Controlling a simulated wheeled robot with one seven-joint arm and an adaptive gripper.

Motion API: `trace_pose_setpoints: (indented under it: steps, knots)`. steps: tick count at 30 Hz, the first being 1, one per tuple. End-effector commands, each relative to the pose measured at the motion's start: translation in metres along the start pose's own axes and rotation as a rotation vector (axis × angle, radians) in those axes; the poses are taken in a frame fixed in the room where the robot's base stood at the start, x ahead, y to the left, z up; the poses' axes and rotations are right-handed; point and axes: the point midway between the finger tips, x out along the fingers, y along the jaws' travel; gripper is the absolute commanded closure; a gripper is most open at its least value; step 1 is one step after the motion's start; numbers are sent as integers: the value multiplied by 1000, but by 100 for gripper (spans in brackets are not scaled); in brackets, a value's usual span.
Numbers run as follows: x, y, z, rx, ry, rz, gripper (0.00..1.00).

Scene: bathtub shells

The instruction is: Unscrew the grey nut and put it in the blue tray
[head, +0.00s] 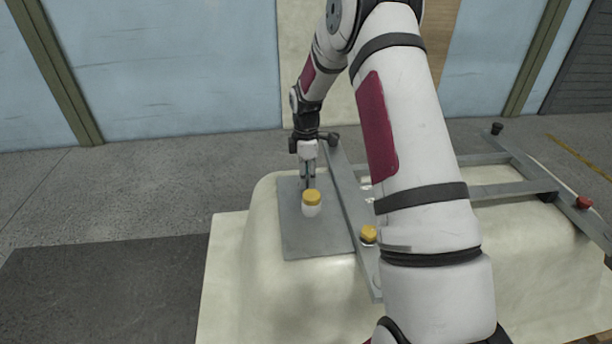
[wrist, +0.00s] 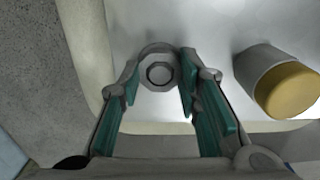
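The grey nut (wrist: 159,74) sits on a round grey base on a pale plate in the wrist view, with a dark round centre. My gripper (wrist: 161,75) is open, with one green-padded finger on each side of the nut and visible gaps between. I cannot tell how high the fingertips are above the plate. In the head view my gripper (head: 308,184) points down over the grey plate (head: 293,238), behind a yellow-lidded white jar. The nut is hidden there. I see no blue tray in either view.
The yellow-lidded jar (head: 311,204) stands close to my gripper; it also shows at the right of the wrist view (wrist: 285,82). A second yellow cap (head: 368,233) is by the grey frame bar (head: 350,195). The pale tub shell (head: 245,270) lies under the plate.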

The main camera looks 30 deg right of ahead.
Motion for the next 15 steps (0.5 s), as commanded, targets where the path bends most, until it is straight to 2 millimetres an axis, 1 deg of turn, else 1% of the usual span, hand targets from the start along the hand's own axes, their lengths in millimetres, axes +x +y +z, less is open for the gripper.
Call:
trace_pose_setpoints:
  steps: [2, 5, 15]
  knots:
    - [0, 0, 0, -9, 0, 0, 100]
    - [0, 0, 0, -93, 1, -1, 100]
    - [0, -1, 1, -674, 3, -2, 100]
